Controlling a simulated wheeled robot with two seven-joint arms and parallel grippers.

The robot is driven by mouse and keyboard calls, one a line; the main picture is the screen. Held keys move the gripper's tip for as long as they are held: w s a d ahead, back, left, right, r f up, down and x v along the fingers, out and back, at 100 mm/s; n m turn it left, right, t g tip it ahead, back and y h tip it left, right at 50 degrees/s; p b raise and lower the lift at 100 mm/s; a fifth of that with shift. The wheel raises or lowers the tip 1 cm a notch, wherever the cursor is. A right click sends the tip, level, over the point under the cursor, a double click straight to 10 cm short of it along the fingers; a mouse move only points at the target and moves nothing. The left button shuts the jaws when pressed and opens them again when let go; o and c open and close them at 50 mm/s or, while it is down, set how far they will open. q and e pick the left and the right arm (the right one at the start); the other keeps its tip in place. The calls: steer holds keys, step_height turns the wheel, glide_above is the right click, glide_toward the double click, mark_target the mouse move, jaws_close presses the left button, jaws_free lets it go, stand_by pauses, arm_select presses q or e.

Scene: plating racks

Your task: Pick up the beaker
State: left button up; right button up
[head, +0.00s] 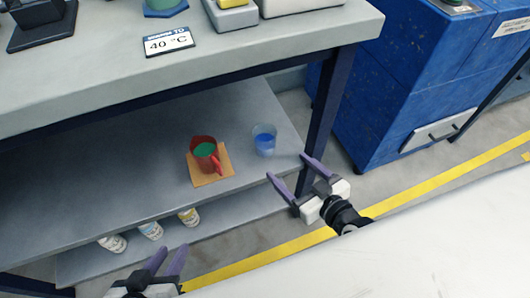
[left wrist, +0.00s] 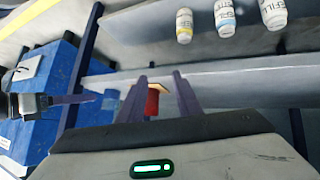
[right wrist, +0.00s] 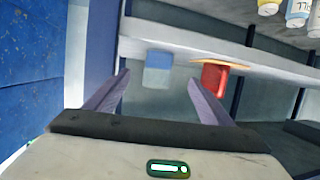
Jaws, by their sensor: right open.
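The beaker (head: 264,145) is clear with blue liquid and stands upright on the lower shelf, right of a red jug. My right gripper (head: 291,178) is open and empty, in front and to the right of the beaker, apart from it. In the right wrist view the beaker (right wrist: 158,72) shows ahead between the spread fingers (right wrist: 156,95). My left gripper (head: 169,260) is open and empty at the bottom of the head view, well away from the beaker.
The red jug (head: 203,150) with green liquid stands on an orange mat (head: 219,174) close to the beaker. A table leg (head: 324,115) rises right of the beaker, and the tabletop (head: 240,50) overhangs the shelf. Several bottles (head: 151,230) stand on a lower level.

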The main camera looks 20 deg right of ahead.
steer(key=b, duration=0.2)
glide_toward(259, 131)
steer(key=x, duration=0.5)
steer(key=shift+d+f, duration=0.1)
steer(key=shift+f, duration=0.3)
steer(key=b+x, duration=0.2)
steer(key=x, duration=0.3)
steer(key=shift+w+a, duration=0.2)
steer(key=shift+w, duration=0.15)
arm_select(q)
steer(key=d+f+g, duration=0.1)
steer(key=d+f+m+g, duration=0.1)
steer(key=shift+w+d+f+h, duration=0.25)
steer(key=shift+w+f+h, duration=0.05)
steer(key=shift+w+f, duration=0.05)
arm_select(e)
steer(key=c, duration=1.2)
arm_select(q)
steer(key=shift+r, duration=0.1)
arm_select(e)
steer(key=shift+r, duration=0.2)
